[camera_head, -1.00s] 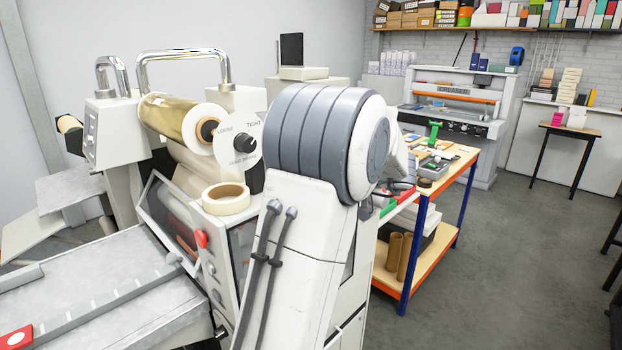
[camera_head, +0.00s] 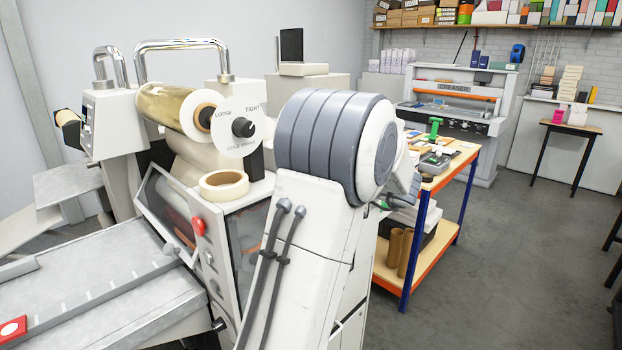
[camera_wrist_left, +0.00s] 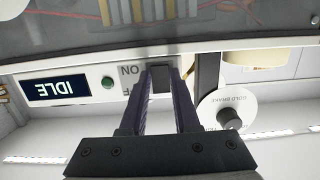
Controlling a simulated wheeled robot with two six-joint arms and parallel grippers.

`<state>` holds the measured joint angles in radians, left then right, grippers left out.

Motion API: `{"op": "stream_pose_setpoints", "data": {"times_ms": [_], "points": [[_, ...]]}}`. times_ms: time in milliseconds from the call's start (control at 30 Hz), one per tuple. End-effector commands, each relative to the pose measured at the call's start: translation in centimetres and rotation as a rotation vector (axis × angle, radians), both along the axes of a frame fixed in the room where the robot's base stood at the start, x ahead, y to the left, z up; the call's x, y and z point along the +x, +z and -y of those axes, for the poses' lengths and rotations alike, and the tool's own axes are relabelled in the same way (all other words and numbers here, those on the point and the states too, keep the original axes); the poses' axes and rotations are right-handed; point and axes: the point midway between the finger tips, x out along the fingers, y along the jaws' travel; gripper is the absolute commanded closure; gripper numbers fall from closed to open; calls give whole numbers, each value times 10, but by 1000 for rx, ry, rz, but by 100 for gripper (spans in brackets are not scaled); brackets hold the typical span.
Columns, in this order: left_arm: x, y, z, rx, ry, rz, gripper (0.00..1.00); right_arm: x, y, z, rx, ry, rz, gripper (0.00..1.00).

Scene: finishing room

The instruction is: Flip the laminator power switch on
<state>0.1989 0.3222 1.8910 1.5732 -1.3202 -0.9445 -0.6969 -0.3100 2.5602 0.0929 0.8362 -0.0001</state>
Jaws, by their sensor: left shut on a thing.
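The laminator (camera_head: 245,185) stands at left in the head view, with a gold film roll, a brake dial and red buttons. In the left wrist view its panel is upside down: a display (camera_wrist_left: 58,87) reads IDLE, with a green round light (camera_wrist_left: 107,82) beside it. The dark power switch (camera_wrist_left: 160,78) is beside the ON label; the OFF label is partly covered by a finger. My left gripper (camera_wrist_left: 161,88) has its two fingers on either side of the switch, shut on it. In the head view my arm hides the switch, and my right gripper is not visible.
A tape roll (camera_head: 224,184) lies on top of the laminator. A creaser (camera_head: 455,110) stands behind. The grey floor (camera_head: 510,270) at right is clear.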

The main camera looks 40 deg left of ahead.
Motion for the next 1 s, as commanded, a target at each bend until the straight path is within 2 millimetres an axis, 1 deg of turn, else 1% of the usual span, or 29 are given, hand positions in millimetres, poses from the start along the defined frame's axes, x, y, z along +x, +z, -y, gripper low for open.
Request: {"op": "stream_pose_setpoints", "data": {"times_ms": [33,333,367,400,433,767,867,967,1000], "points": [[0,-3,0,13,0,0,100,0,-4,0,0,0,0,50],[0,-1,0,19,-1,0,100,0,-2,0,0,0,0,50],[0,-1,1,19,-1,0,59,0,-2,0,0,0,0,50],[0,-1,1,19,-1,0,43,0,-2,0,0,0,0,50],[0,-1,1,18,-1,0,40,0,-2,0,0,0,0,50],[0,-1,3,18,-2,1,40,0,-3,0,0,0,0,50],[1,0,12,19,-5,2,40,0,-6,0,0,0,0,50],[1,1,29,18,-6,3,40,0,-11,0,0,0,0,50],[2,2,37,19,-8,3,40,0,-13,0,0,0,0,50]]}}
